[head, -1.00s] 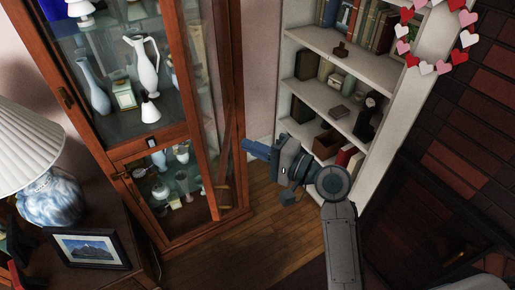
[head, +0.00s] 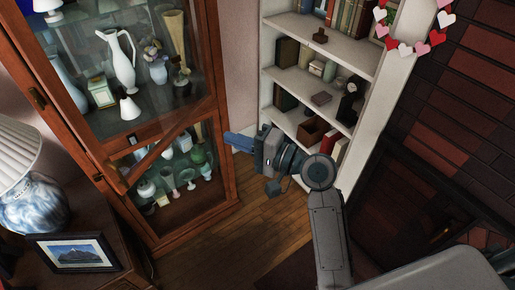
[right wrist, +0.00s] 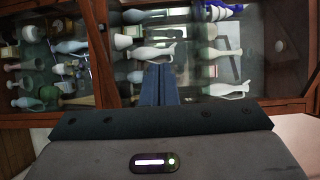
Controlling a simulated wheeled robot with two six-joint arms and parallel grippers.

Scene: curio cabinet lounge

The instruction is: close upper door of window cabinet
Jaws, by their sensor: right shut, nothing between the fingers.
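The window cabinet (head: 222,150) is a tall wooden case with glass fronts at the left of the head view. Its upper door shows as a wooden bottom rail (head: 158,150) slanting across the lower glass, so the door looks slightly ajar, its right side nearest the frame. A dark handle (head: 38,98) shows on the left upright. My right gripper (head: 230,141) is shut and empty at the cabinet's right edge; I cannot tell whether it touches. In the right wrist view its blue fingers (right wrist: 158,84) point at the glass. My left gripper is out of view.
Vases and jugs (head: 120,60) stand inside the cabinet. A white bookshelf (head: 345,60) stands behind my right arm. A lamp (head: 25,160) and a framed picture (head: 75,253) sit on a side table at the lower left. Wooden floor (head: 225,235) is clear before the cabinet.

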